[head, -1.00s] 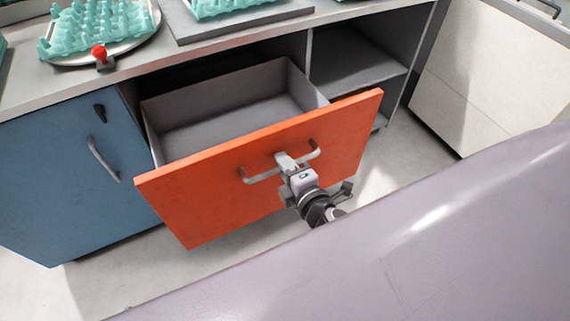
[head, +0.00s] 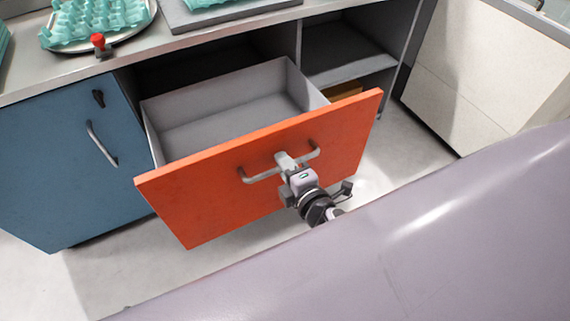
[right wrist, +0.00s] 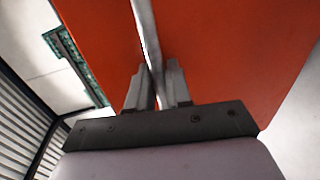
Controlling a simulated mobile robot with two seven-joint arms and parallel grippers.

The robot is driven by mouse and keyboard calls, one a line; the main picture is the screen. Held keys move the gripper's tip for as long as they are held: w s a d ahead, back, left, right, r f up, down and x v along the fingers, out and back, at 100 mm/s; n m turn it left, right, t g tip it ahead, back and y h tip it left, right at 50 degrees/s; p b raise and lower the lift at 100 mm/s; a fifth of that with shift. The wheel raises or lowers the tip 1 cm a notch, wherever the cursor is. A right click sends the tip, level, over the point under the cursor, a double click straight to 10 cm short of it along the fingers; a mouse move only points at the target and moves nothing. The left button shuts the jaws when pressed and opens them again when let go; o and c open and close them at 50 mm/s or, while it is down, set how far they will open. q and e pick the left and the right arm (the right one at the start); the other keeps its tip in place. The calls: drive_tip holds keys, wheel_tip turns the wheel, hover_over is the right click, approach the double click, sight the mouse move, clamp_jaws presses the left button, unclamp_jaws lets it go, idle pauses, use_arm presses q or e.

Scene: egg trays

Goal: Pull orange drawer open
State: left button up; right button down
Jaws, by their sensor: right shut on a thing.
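The orange drawer (head: 215,180) stands pulled well out of the grey cabinet in the head view. Its grey inside is empty where I can see it. A metal bar handle (head: 262,176) is on its front. My right gripper (head: 287,163) is shut on the middle of this handle. In the right wrist view the gripper's fingers (right wrist: 157,85) close around the handle bar (right wrist: 146,40), with the orange front (right wrist: 220,50) behind. My left gripper is not in view.
A blue cabinet door (head: 60,170) is shut at the left. The counter above carries teal egg trays (head: 95,20) and a red-topped item (head: 98,42). Open shelves (head: 345,62) are right of the drawer. A pale cabinet (head: 470,75) stands far right. Bare floor lies around the drawer.

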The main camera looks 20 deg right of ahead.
drive_tip(key=c, duration=1.2)
unclamp_jaws()
drive_tip(key=shift+c, duration=0.2)
drive_tip(key=v, duration=0.7)
drive_tip(key=shift+b, duration=0.3)
drive_tip(key=shift+s, duration=0.1)
